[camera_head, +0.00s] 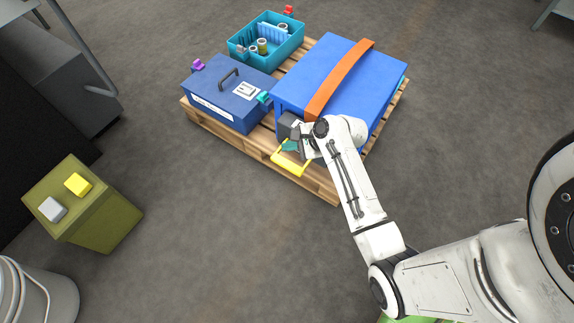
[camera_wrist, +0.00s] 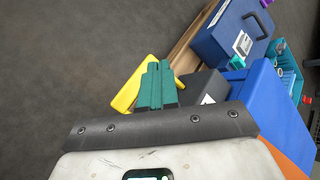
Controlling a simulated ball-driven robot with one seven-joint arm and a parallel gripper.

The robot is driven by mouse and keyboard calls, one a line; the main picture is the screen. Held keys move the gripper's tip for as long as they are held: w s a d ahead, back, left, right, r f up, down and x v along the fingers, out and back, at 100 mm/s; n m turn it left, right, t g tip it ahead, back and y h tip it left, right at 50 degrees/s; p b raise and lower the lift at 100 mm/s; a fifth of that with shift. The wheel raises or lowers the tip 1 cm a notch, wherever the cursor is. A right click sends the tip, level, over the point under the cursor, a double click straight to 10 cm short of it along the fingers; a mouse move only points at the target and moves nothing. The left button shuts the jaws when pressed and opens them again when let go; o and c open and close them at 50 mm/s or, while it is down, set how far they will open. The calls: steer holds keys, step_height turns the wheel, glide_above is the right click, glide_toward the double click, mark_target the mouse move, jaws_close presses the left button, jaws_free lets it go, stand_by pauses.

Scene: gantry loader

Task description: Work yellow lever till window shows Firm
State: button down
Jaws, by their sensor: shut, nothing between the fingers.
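The yellow lever (camera_head: 290,166) is a U-shaped handle that sticks out over the near edge of the pallet, below a dark grey housing (camera_head: 288,124) at the front of the big blue crate. In the wrist view the lever (camera_wrist: 126,97) lies left of my gripper (camera_wrist: 158,66), and the housing (camera_wrist: 205,86) lies right of it. My gripper's green fingers are shut together and empty. They are close beside the lever; I cannot tell if they touch it. A small white patch (camera_wrist: 208,99) shows on the housing. No window reading is legible.
The blue crate (camera_head: 325,68) with an orange strap (camera_head: 340,78) stands on a wooden pallet (camera_head: 230,137). Beside it are a dark blue lidded box (camera_head: 215,88) and a teal bin (camera_head: 240,40). An olive cabinet (camera_head: 110,225) stands left. The floor before the pallet is clear.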

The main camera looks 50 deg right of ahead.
steer(key=b, duration=0.5)
glide_above(288, 164)
steer(key=f, duration=0.4)
steer(key=shift+s+d+f, duration=0.15)
steer(key=shift+s+f, duration=0.15)
steer(key=shift+f+b, duration=0.3)
steer(key=shift+f, duration=0.75)
steer(key=shift+f, duration=0.15)
stand_by(0.4)
steer(key=shift+f, duration=0.25)
steer(key=shift+f, duration=1.65)
stand_by(2.1)
steer(key=shift+r, duration=0.1)
steer(key=shift+r+p, duration=2)
steer(key=shift+p, duration=0.45)
